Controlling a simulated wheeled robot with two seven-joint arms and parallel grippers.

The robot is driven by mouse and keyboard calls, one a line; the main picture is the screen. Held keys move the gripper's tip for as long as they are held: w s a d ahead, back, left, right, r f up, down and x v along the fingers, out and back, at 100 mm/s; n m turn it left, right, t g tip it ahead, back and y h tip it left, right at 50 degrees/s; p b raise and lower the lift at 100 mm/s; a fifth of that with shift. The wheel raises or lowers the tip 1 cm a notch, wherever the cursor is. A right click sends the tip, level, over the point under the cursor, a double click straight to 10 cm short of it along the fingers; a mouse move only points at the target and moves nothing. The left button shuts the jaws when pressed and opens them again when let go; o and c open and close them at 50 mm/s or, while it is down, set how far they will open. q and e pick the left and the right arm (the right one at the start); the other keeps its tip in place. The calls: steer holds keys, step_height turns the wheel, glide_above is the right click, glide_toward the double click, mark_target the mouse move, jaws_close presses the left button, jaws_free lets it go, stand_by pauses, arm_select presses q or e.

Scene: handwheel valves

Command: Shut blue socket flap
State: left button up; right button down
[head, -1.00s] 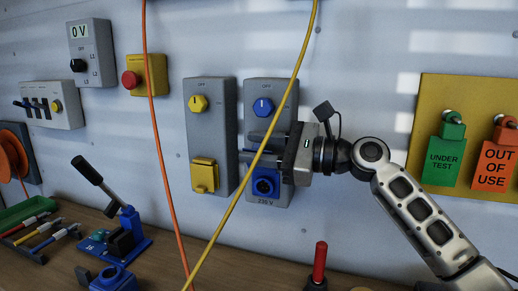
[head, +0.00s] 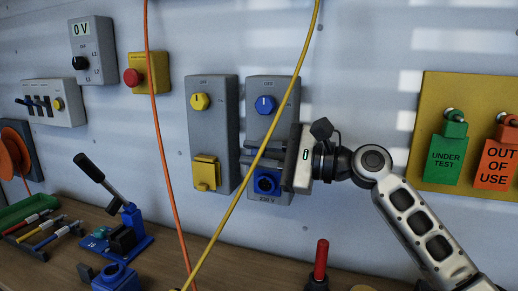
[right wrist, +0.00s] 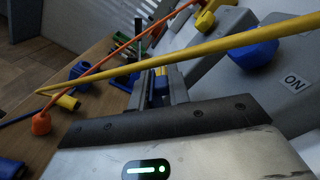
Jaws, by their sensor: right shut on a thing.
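The blue socket (head: 267,182) sits low on the right-hand grey box, its round opening facing out uncovered. My right gripper (head: 248,152) reaches in from the right, just above this opening, its fingers pointing left across the box. In the right wrist view, the fingers are shut on a small blue piece, the blue flap (right wrist: 160,86). In the head view the fingers hide the flap, so its exact angle cannot be told. The blue dial (head: 266,104) is above on the same box. My left gripper is not in view.
A yellow cable (head: 229,211) hangs in front of the box and close to the gripper. An orange cable (head: 160,150) hangs further left. The left grey box has a yellow socket cover (head: 206,172). A red-handled tool (head: 320,262) stands on the bench below.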

arm_select(q)
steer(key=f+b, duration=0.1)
steer(key=b, duration=0.2)
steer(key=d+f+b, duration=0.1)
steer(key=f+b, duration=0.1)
steer(key=b, duration=0.2)
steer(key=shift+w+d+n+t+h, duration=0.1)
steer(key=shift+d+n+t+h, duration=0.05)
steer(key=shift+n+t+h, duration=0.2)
arm_select(e)
step_height(320, 180, down, 6)
steer(key=s+n, duration=0.2)
steer(key=n, duration=1)
steer(key=shift+a+r, duration=0.15)
steer(key=shift+a, duration=0.1)
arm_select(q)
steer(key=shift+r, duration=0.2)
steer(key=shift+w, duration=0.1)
arm_select(e)
steer(key=c, duration=1.4)
jaws_free()
arm_select(q)
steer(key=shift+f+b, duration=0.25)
steer(key=shift+b, duration=0.5)
arm_select(e)
steer(key=v, duration=0.7)
steer(key=shift+d, duration=0.25)
